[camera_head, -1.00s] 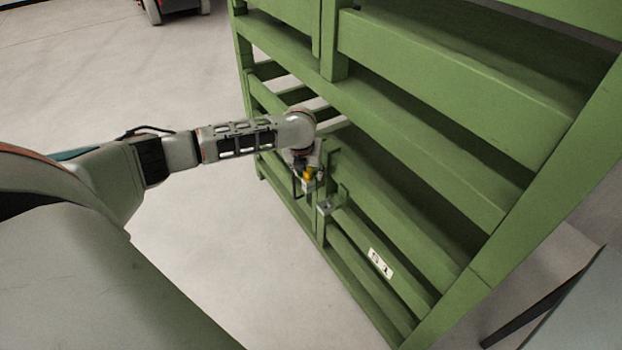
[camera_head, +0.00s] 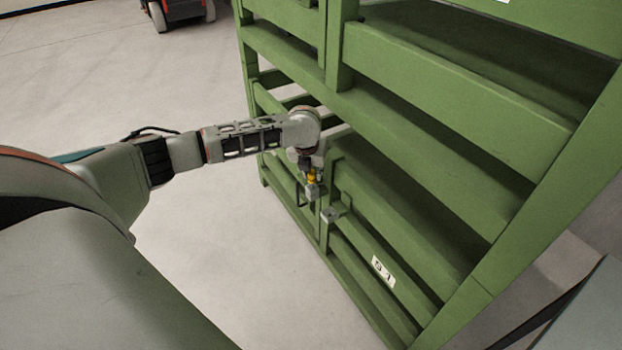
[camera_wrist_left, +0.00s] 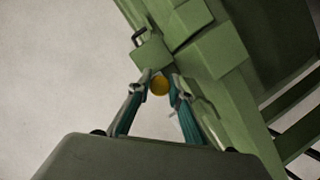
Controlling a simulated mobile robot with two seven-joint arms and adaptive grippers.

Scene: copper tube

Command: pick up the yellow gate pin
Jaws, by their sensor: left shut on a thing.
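The yellow gate pin (camera_head: 312,179) is a small yellow piece at the green rack's latch, beside an upright post. It also shows in the left wrist view (camera_wrist_left: 159,85) as a round yellow end between the fingertips. My left gripper (camera_head: 311,172) reaches down onto it from above, and in the wrist view its two fingers (camera_wrist_left: 160,80) are closed on it. The pin's lower part is hidden behind a grey-green bracket (camera_head: 312,193). My right gripper is not in any view.
The green rack (camera_head: 450,95) with several rails fills the middle and right. A second bracket (camera_head: 331,214) sits beside the post. A white label (camera_head: 383,271) is on a lower rail. Pale floor (camera_head: 200,265) is open at left. A vehicle (camera_head: 178,10) stands far behind.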

